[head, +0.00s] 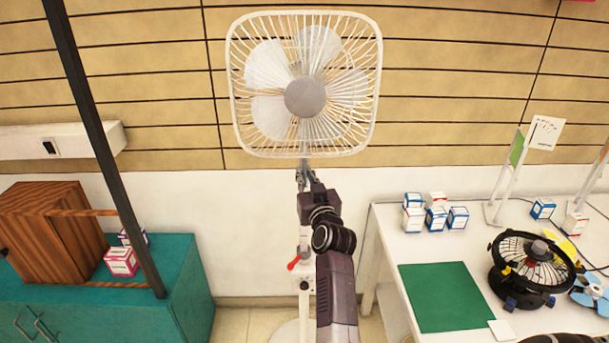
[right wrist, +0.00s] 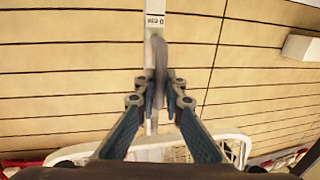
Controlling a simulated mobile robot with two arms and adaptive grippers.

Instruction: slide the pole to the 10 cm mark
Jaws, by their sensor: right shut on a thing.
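A white fan (head: 268,68) with a square wire cage stands upright against the wall. A thin grey pole (right wrist: 159,58) runs below its head. My right gripper (head: 304,180) is at the pole just under the cage, and in the right wrist view its fingers (right wrist: 159,92) are shut on the pole. A white strip (right wrist: 155,24) with small "CM" lettering lies beside the pole; its marks are too small to read fully. The white lower stand (head: 305,308) has a red lever (head: 293,264). My arm hides part of the stand. My left gripper is not in view.
A teal cabinet (head: 188,285) with a wooden box (head: 42,225) stands left. A dark slanted bar (head: 95,125) crosses there. A white table (head: 385,240) at the right holds small boxes, a green mat (head: 447,297) and a black round fan (head: 533,265).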

